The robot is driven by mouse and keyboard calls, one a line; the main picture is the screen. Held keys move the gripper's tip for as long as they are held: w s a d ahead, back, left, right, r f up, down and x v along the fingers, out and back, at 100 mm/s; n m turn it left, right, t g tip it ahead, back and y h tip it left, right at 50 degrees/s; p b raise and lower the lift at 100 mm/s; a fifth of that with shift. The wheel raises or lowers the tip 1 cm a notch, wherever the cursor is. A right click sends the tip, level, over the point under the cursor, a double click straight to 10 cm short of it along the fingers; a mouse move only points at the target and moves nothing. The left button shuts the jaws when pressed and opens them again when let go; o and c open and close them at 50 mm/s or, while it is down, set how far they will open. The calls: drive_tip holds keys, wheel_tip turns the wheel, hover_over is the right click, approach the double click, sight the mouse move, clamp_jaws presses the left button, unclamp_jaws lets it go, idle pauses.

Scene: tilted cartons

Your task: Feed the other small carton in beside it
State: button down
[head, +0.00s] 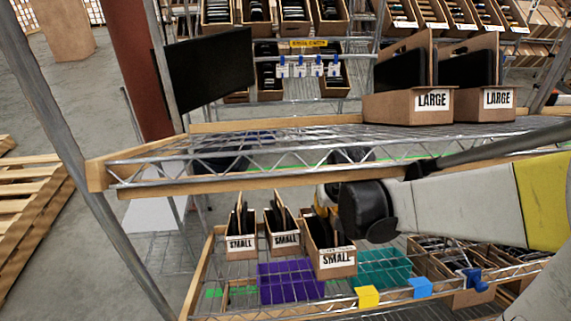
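Three open-topped cartons marked SMALL show on the lower rack level. A left small carton (240,245) and a middle small carton (283,241) stand side by side towards the back. A third small carton (334,262) is nearer and to the right, between a purple patch (290,283) and a teal patch (382,268). Dark flat items stick up from the cartons. My arm reaches in from the right, and my gripper (323,203) is at the top of the third carton. Its fingertips are hidden, so its grip cannot be told. Whether this carton rests on the shelf cannot be told.
The upper wire shelf (290,142) with wooden edging lies close above my gripper. Two LARGE cartons (408,105) stand on it at right. Yellow (368,296) and blue (421,288) clips sit on the front rail. More filled bins (440,250) lie right of the teal patch.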

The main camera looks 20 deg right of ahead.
sight(334, 214)
drive_tip(key=shift+w+d+f+b, duration=0.15)
drive_tip(key=shift+w+f+b, duration=0.35)
drive_tip(key=shift+w, duration=0.25)
drive_tip(key=shift+f, duration=0.1)
drive_tip(key=shift+s+a+f+b, duration=0.1)
drive_tip(key=shift+s+f+b, duration=0.35)
drive_tip(key=shift+f+b, duration=0.3)
drive_tip(key=shift+s+a+f+b, duration=0.1)
drive_tip(key=shift+s+f+b, duration=0.4)
drive_tip(key=shift+f, duration=0.5)
drive_tip(key=c, duration=1.5)
unclamp_jaws()
drive_tip(key=shift+c, duration=0.2)
drive_tip(key=shift+v, duration=3.8)
